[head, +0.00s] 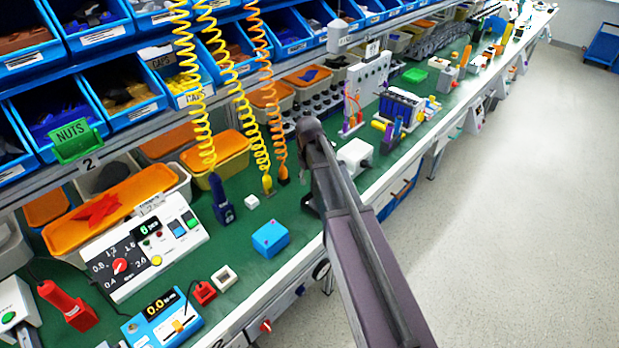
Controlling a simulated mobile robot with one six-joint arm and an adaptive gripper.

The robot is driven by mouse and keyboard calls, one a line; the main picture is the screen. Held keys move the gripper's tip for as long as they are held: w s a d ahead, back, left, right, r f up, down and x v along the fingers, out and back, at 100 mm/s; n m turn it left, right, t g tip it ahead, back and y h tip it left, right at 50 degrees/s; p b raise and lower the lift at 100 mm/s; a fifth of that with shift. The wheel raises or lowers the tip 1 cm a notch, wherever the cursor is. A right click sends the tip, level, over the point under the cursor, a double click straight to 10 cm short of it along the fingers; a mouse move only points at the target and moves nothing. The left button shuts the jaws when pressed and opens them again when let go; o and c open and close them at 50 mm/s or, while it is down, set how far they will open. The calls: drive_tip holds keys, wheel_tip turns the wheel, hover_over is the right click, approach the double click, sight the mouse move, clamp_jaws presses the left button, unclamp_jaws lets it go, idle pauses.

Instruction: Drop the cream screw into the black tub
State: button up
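I cannot make out a cream screw or a black tub for certain in the head view. My arm rises from the bottom right and reaches over the green bench. A dark part beside it, low over the bench, may be my gripper (310,204). It is mostly hidden behind the arm, so its fingers and anything between them cannot be seen. The rotary switch is a red knob (120,266) on a white panel (150,248) at the left.
A blue box (270,238), a small white cube (251,202), a white square ring (224,278) and a blue meter (163,318) stand on the bench (232,262). Coiled hoses (236,90) hang over it. Blue bins (125,95) line the back.

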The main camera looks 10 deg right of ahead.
drive_tip(key=shift+r+p, duration=1.45)
drive_tip(key=shift+r, duration=0.3)
drive_tip(key=s+d+m, duration=0.2)
drive_tip(key=s+m, duration=0.2)
drive_tip(key=s, duration=1.4)
drive_tip(key=shift+s, duration=0.35)
